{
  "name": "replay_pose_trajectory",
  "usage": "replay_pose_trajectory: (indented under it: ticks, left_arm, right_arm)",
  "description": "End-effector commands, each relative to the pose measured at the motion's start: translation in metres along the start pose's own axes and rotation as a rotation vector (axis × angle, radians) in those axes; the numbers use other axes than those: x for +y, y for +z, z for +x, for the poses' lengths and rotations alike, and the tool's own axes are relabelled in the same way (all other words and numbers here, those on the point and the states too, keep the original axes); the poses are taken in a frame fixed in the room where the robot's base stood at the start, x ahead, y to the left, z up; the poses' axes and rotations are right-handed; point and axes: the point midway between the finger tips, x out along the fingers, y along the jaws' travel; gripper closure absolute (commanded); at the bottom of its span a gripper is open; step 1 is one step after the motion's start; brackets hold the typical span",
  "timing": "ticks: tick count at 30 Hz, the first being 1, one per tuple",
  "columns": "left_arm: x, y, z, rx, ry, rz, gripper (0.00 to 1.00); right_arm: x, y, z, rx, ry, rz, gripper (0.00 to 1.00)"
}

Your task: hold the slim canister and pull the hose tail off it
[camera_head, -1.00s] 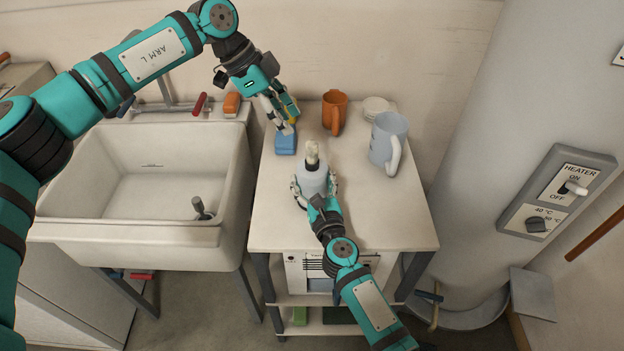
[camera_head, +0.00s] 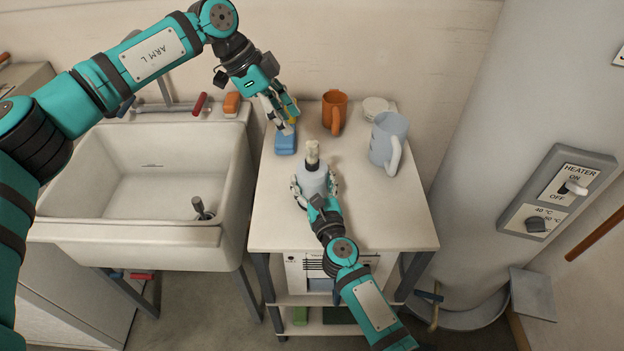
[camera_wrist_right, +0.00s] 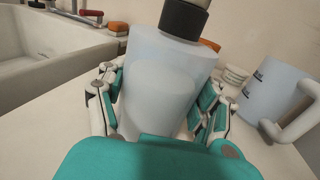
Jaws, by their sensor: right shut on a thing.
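The slim canister (camera_head: 313,180) is a pale, translucent, upright body with a dark collar and stands on the white table top. My right gripper (camera_wrist_right: 158,105) is shut around its body, with fingers on both sides. The beige piece on top, which looks like the hose tail (camera_head: 312,151), sits in the collar; in the right wrist view its top is cut off by the frame. My left gripper (camera_head: 287,126) is up and to the left of the canister, pointing down by a blue item with some yellow (camera_head: 285,144). Whether its fingers are apart or closed is unclear.
An orange mug (camera_head: 334,110), a large pale blue mug (camera_head: 387,142) and a small white stack (camera_head: 376,106) stand at the back right of the table. A sink (camera_head: 160,235) is at left, a heater tank (camera_head: 480,150) at right. The table's right front is clear.

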Motion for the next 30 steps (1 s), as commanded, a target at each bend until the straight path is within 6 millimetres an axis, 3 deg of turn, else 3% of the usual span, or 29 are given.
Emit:
replay_pose_trajectory:
  ticks: [4,7,11,14,24,30]
  left_arm:
    - [0.0,0.0,0.0,0.0,0.0,0.0,0.6]
    - [0.0,0.0,0.001,-0.004,0.0,0.018,0.52]
    - [0.004,-0.003,0.006,-0.032,-0.002,0.157,0.52]
    - [0.007,-0.004,0.012,-0.078,-0.001,0.377,0.52]
    - [0.017,-0.018,0.031,-0.299,0.068,1.391,0.52]
    - [0.018,-0.027,0.034,-0.413,0.148,1.858,0.52]
  right_arm:
    - [0.0,-0.001,0.0,0.001,0.0,0.0,0.73]
    - [0.0,-0.001,0.0,0.001,0.0,0.0,0.73]
    - [0.0,-0.001,0.0,0.001,0.0,0.0,0.73]
    - [0.0,-0.001,0.0,0.001,0.0,0.0,0.73]
    - [0.0,-0.001,0.0,0.001,0.0,0.0,0.73]
    - [0.0,-0.001,0.0,0.001,0.0,0.0,0.73]
